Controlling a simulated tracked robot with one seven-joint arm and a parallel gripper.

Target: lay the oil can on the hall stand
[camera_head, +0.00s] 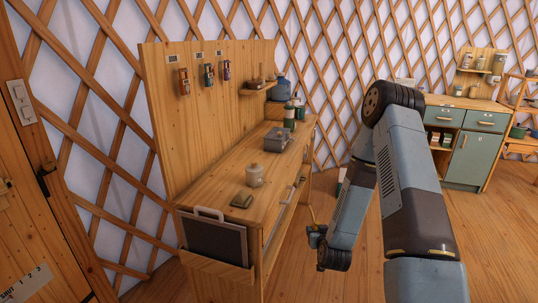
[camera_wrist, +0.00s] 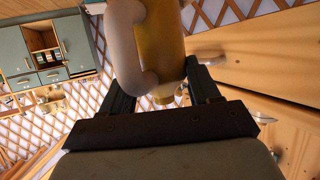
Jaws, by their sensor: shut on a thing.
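The oil can (camera_wrist: 165,45) is a yellow body with a pale cream, handle-like part, held between the fingers in the wrist view. My gripper (camera_wrist: 160,88) is shut on it. In the head view my gripper (camera_head: 316,235) hangs low, to the right of the wooden stand, apart from it. Only a small yellowish bit of the can shows there. The wooden stand with a tall back board (camera_head: 210,130) looks like the hall stand. Its top (camera_head: 215,188) has bare wood left of the lidded jar and between the objects.
Tools (camera_head: 208,75) hang on the board. A green cabinet (camera_head: 470,155) stands at the right. A door is at left.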

